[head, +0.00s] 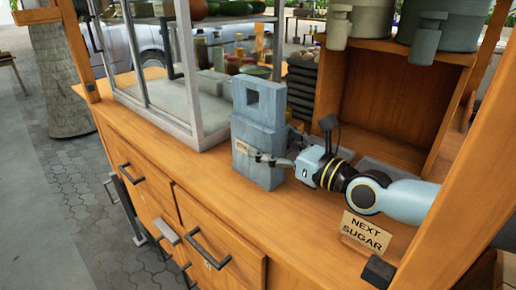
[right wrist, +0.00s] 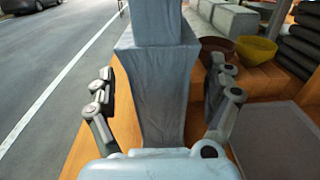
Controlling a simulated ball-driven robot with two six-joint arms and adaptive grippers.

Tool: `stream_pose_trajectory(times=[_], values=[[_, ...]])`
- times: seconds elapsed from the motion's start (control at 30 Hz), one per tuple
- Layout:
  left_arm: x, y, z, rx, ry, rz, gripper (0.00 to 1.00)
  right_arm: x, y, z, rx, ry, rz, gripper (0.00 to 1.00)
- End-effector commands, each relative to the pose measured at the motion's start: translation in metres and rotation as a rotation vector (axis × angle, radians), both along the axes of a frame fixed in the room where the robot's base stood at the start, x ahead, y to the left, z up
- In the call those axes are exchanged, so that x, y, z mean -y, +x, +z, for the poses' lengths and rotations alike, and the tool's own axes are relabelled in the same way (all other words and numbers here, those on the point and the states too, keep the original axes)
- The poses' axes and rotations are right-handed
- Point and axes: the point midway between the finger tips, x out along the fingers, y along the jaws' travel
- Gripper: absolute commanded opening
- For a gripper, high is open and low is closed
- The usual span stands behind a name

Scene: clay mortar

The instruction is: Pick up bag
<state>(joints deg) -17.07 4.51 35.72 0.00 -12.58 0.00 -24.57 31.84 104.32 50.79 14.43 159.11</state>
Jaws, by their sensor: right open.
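The bag (head: 258,138) is blue-grey and stands upright on the wooden counter, with a square hole in its narrow upper part. My right gripper (head: 268,158) reaches it from the right, low on its body. In the right wrist view the bag (right wrist: 160,75) fills the middle, between the two fingers of the open right gripper (right wrist: 163,95). Gaps show between the fingers and the bag's sides. The bag's base is partly hidden by the gripper. My left gripper is not in view.
A glass display case (head: 150,60) stands left of the bag. Large grey pots (head: 440,22) stand on a wooden shelf behind. Two bowls (right wrist: 256,49) and dark stacked items (right wrist: 300,42) lie to the bag's right.

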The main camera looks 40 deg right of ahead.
Motion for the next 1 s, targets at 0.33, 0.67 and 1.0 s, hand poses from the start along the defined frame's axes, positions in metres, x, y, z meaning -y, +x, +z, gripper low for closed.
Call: stream_pose_trajectory(times=[0.33,0.67,1.0], values=[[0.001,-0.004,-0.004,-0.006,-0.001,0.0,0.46,-0.001,0.028,0.0,-0.001,0.0,0.0,0.87],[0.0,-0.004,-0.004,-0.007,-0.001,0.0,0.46,-0.001,0.028,0.0,-0.001,-0.001,0.0,0.58],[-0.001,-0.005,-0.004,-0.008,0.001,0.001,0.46,-0.001,0.028,0.001,0.002,-0.001,0.0,0.16]])
